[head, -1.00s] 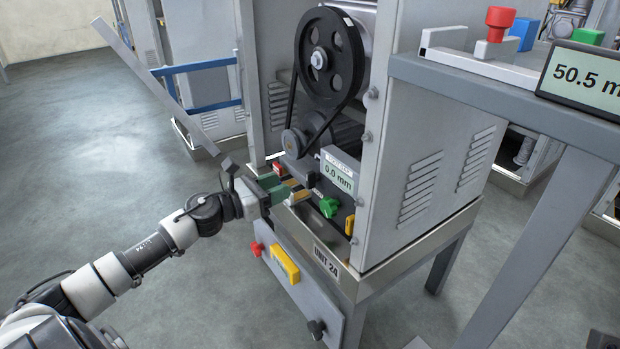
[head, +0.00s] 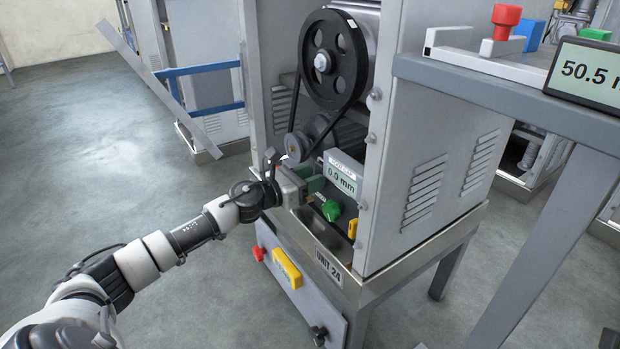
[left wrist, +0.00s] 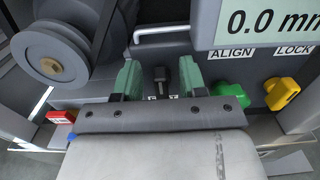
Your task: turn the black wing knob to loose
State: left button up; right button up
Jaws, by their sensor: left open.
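A small black knob (left wrist: 160,78) shows in the left wrist view on the machine's panel, between my two green fingers. A label under it is mostly covered by my gripper. My left gripper (left wrist: 160,72) is open, with one finger on each side of the knob; whether they touch it I cannot tell. In the head view my left gripper (head: 312,188) reaches into the machine from the left and hides this knob.
A green knob (left wrist: 230,97) marked ALIGN and a yellow knob (left wrist: 282,94) marked LOCK sit right of my gripper. A red part (left wrist: 61,117) is at left. A pulley (left wrist: 50,55) and belt are close by. A 0.0 mm display (head: 342,181) is above.

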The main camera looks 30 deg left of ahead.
pick_arm(q)
jog(key=c, duration=0.8)
grip_shut()
